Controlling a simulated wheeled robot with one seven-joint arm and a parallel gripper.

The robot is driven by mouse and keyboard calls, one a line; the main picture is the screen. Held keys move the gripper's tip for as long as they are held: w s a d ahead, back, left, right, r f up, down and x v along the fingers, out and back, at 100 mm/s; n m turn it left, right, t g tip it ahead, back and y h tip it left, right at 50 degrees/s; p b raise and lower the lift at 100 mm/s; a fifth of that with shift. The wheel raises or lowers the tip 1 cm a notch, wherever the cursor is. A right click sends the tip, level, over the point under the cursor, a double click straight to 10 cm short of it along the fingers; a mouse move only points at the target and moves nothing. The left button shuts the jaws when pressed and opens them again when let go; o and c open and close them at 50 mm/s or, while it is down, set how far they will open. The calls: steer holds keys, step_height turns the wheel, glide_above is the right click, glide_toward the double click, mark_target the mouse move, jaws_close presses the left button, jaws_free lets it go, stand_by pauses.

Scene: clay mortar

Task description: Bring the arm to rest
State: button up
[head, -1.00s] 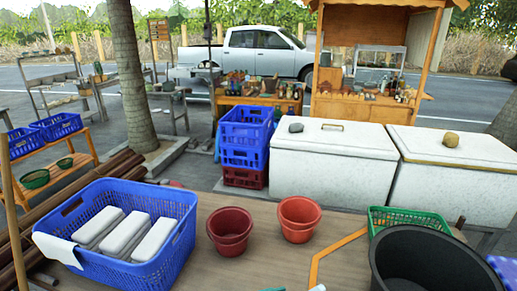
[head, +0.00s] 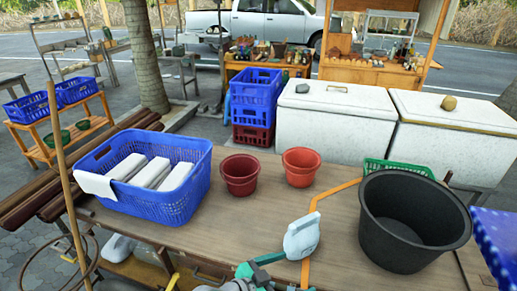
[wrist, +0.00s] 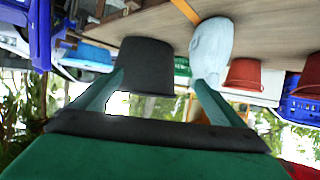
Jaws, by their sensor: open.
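My gripper (head: 275,272) shows at the bottom edge of the head view, above the near part of the wooden table (head: 230,225). In the wrist view, which is upside down, its two green fingers (wrist: 158,88) stand wide apart with nothing held between them. A pale blue, rounded object (head: 301,237) is just beyond my gripper in the head view. In the wrist view it (wrist: 211,48) appears beside the tip of the right finger; I cannot tell whether they touch.
A black bucket (head: 403,250) stands on the right of the table. Red pots (head: 239,184) stand at its back. A blue basket (head: 188,203) with white blocks is on the left. White chests (head: 335,125) stand behind. The table between basket and gripper is clear.

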steer(key=s+a+f+n+t+y, duration=0.2)
steer(key=s+a+f+n+y, duration=0.25)
steer(key=f, duration=0.35)
steer(key=s+a+f+n+t+y, duration=0.3)
steer(key=s+a+f+n+y, duration=0.15)
steer(key=s+f, duration=0.2)
steer(key=s+r+n+t+y, duration=0.1)
steer(key=s+r, duration=0.3)
steer(key=s, duration=0.5)
steer(key=s+r+n+t+y, duration=0.1)
steer(key=s+r, duration=0.3)
steer(key=s, duration=0.5)
steer(key=shift+r+t, duration=0.25)
steer(key=shift+t, duration=0.45)
steer(key=shift+s, duration=0.1)
steer(key=shift+c, duration=0.6)
